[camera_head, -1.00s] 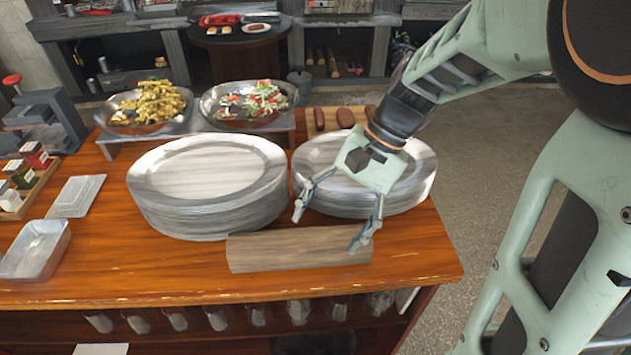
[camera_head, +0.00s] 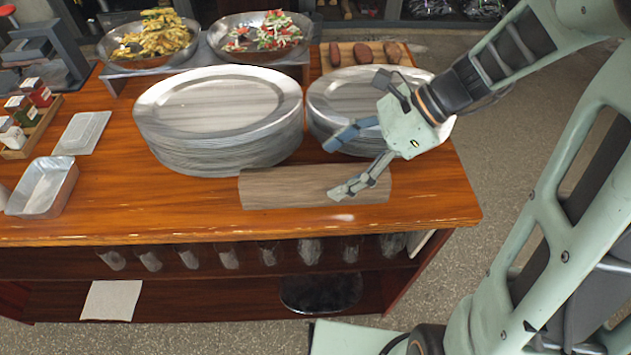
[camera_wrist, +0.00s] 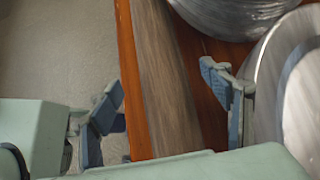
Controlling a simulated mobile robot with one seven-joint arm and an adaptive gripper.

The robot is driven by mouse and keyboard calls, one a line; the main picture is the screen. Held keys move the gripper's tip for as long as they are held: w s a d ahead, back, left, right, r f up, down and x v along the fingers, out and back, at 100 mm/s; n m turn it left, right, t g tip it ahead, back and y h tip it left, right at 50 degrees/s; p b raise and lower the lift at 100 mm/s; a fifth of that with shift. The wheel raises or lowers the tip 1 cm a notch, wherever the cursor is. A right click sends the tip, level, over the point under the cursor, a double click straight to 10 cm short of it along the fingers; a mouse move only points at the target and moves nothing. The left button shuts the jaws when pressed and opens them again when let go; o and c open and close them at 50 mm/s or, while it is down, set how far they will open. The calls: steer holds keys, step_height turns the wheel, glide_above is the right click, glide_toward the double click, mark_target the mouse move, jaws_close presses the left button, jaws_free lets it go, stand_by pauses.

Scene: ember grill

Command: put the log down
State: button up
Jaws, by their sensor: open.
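The log (camera_head: 285,188) is a grey-brown wooden piece lying flat on the wooden counter (camera_head: 190,212), along its front edge and in front of the plate stacks. In the wrist view the log (camera_wrist: 163,85) runs up the picture between the spread fingers. My gripper (camera_head: 345,165) is open and empty. In the head view it overlaps the right part of the log, one finger in front of it and the other toward the smaller plate stack. In the wrist view my gripper (camera_wrist: 170,105) has a finger on each side; whether either touches the log I cannot tell.
A large plate stack (camera_head: 220,140) and a smaller plate stack (camera_head: 335,110) stand just behind the log. A metal tray (camera_head: 45,185) lies at the left. Two food bowls (camera_head: 150,55) stand at the back. The counter's front right corner is clear.

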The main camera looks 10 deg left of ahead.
mark_target(321, 178)
steer(key=x, duration=0.5)
steer(key=shift+w+d+f, duration=0.15)
steer(key=shift+d+f, duration=0.1)
steer(key=shift+f, duration=0.1)
steer(key=shift+c, duration=0.4)
steer(key=c, duration=1.8)
steer(key=shift+r, duration=0.1)
jaws_close()
steer(key=shift+r, duration=0.15)
